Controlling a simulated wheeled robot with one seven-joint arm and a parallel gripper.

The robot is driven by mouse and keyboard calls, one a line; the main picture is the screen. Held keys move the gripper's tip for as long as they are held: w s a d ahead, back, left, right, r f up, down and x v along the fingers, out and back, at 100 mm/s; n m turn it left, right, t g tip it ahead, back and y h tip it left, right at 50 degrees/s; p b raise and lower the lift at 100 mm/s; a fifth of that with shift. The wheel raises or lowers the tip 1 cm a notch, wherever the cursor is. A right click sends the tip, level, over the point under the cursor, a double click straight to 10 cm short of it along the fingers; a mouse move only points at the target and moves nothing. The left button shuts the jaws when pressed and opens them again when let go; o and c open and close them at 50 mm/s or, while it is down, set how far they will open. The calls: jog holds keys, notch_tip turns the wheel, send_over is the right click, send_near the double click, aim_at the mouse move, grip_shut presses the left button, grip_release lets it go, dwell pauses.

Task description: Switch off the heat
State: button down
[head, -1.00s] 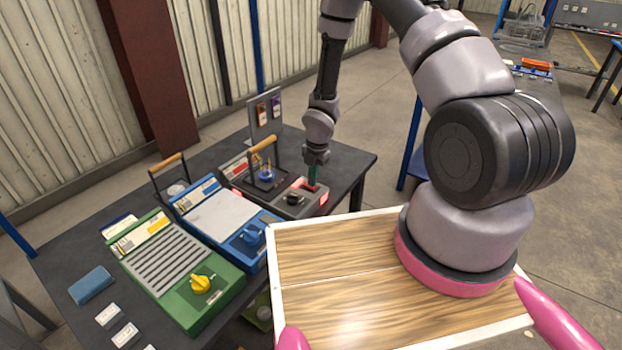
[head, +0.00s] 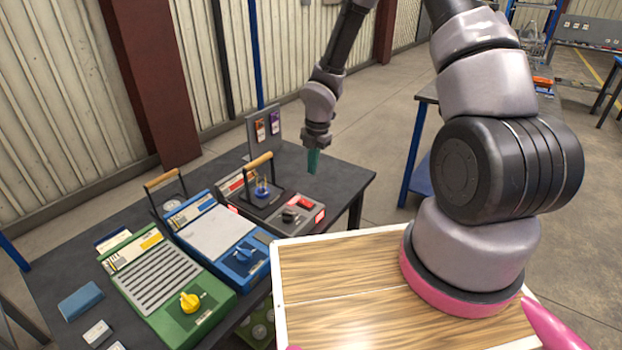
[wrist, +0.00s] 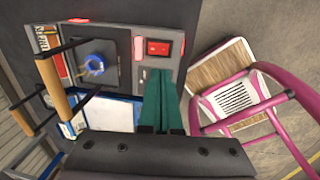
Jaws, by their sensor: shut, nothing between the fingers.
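A grey and red pit furnace (head: 275,207) stands at the right end of the row on the dark table. Its front panel has a red rocker switch (head: 306,202) and a black knob (head: 290,215). The rocker switch also shows in the wrist view (wrist: 158,47), just beyond my fingertips, near red lit patches. A blue item (head: 262,188) stands over the furnace top under a wooden-handled bar. My gripper (head: 313,162), with green fingers, is shut and empty, raised above the panel and not touching it. In the wrist view my fingers (wrist: 159,92) hide the black knob.
A blue unit (head: 222,230) with a blue knob and a green unit (head: 165,285) with a yellow knob stand to the left. Upright wooden-handled bars (head: 165,178) rise near the furnaces. A small stand with cards (head: 267,127) is behind. The table's right corner is bare.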

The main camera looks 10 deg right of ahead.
aim_at(303, 201)
jog(key=shift+s+d+r, duration=0.1)
jog(key=shift+r, duration=0.8)
jog(key=shift+w+a, duration=0.45)
jog(key=shift+a, duration=0.15)
jog(key=f, duration=0.4)
jog(key=a+f, duration=0.1)
jog(key=f, duration=0.4)
jog(key=w+f, duration=0.1)
jog(key=f, duration=0.3)
jog(key=shift+w+a+f, duration=0.1)
jog(key=shift+a+f, duration=0.05)
jog(key=shift+f, duration=0.25)
jog(key=shift+f, duration=0.1)
